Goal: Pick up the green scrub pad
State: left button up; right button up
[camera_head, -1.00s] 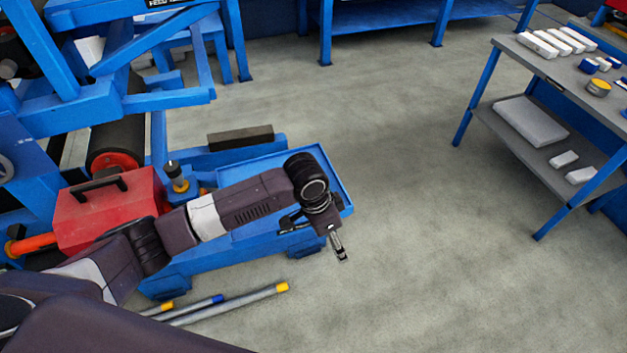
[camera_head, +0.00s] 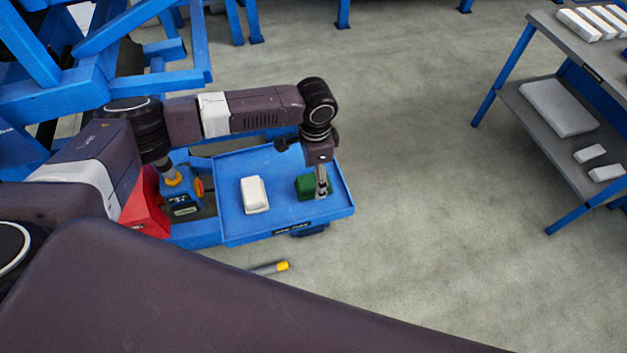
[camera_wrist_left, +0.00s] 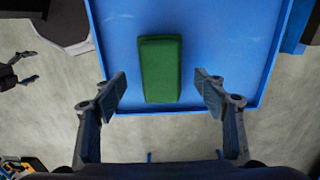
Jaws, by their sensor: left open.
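The green scrub pad (camera_head: 308,187) lies on the right part of a blue tray (camera_head: 230,218). In the left wrist view the pad (camera_wrist_left: 160,68) lies near the tray's edge, its long side pointing toward my gripper. My left gripper (camera_head: 321,193) points down over the pad and partly covers it in the head view. In the left wrist view its two fingers (camera_wrist_left: 160,92) are spread wide, one on each side of the pad's near end, with gaps on both sides. Nothing is between them in their grip. How high the fingertips are above the tray is hard to tell.
A white block (camera_head: 254,195) lies on the tray left of the pad. A blue and yellow tool (camera_head: 181,196) and a red box (camera_head: 145,205) stand left of the tray. A grey shelf table (camera_head: 560,105) stands at right. The floor between is clear.

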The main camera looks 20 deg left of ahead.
pick_arm(q)
notch_tip(320, 180, down, 2)
jog(key=shift+w+f, duration=0.1)
jog(key=shift+f, duration=0.5)
jog(key=c, duration=1.4)
pick_arm(e)
jog(key=shift+w+a+r, duration=0.2)
jog(key=shift+w+r, duration=0.05)
jog(key=shift+w, duration=0.3)
jog(key=shift+w+a+r, duration=0.2)
jog(key=shift+w+r, duration=0.05)
jog(key=shift+w, duration=0.3)
pick_arm(q)
jog(key=shift+r, duration=0.15)
pick_arm(e)
jog(key=shift+w, duration=0.1)
